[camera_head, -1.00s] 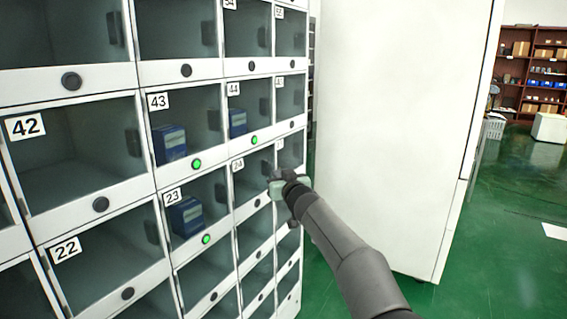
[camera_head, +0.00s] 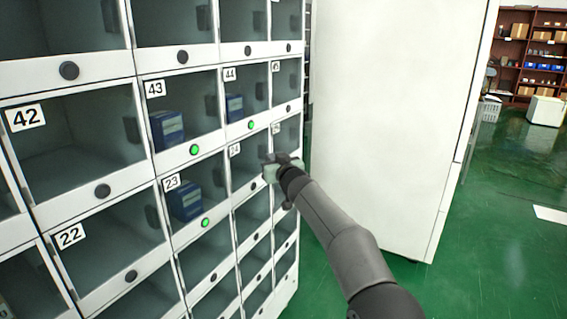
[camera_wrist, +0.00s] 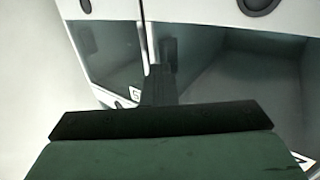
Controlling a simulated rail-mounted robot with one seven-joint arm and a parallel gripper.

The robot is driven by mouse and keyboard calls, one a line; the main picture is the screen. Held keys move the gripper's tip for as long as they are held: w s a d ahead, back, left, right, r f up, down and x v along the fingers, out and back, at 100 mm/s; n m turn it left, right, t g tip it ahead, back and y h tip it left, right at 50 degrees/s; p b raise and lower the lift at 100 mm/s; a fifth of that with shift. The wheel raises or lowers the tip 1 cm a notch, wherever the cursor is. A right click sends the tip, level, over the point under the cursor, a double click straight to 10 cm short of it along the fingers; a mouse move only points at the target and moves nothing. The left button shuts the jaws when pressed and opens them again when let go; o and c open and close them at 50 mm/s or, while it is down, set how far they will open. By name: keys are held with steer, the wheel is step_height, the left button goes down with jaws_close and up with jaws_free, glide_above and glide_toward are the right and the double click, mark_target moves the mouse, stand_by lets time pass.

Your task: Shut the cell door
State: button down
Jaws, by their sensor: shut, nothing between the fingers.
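The cell cabinet (camera_head: 122,208) fills the left of the head view, with numbered cells behind dark, glassy fronts. My gripper (camera_head: 272,166) is shut with nothing held, close to the front of the cell right of cell 23 (camera_head: 188,197); that cell's label (camera_head: 234,149) is hard to read. In the wrist view, the shut fingers (camera_wrist: 158,88) point at a white divider (camera_wrist: 142,35) between two cells. I cannot tell whether they touch it. No door clearly stands swung out. My gripper and arm hide part of the cells behind them.
Blue boxes sit in cells 43 (camera_head: 167,130), 44 (camera_head: 234,108) and 23 (camera_head: 184,203). A tall white panel (camera_head: 390,120) stands right of the cabinet. Green floor (camera_head: 490,240) is open at the right, with shelves (camera_head: 535,60) far behind.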

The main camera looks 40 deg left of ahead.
steer(key=w+d+b, duration=0.2)
steer(key=w+d, duration=0.1)
steer(key=d, duration=1)
steer(key=shift+d, duration=0.3)
